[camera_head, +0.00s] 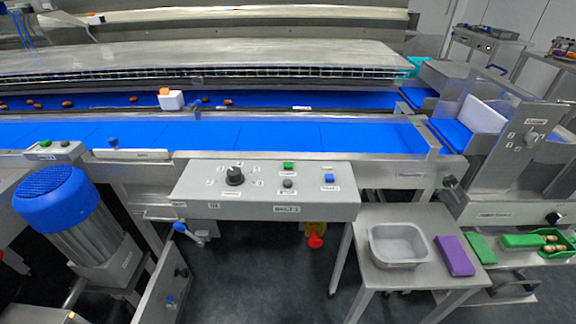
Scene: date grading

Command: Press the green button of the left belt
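A small grey control box (55,150) at the far left carries a green button (45,143) and a dark button (65,143) beside it. A larger grey panel (265,192) in the middle front carries another green button (288,165), a black dial (235,176), a dark grey button (288,183) and a blue button (329,178). Its labels are too small to read surely. A blue belt (280,136) runs across behind both. Neither of my grippers shows, and nothing covers either green button.
A blue-capped motor (65,200) stands at the lower left, below the small box. A side table (410,285) at the right holds a grey tray (372,248) and a purple block (454,256). A red knob (315,241) hangs below the middle panel.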

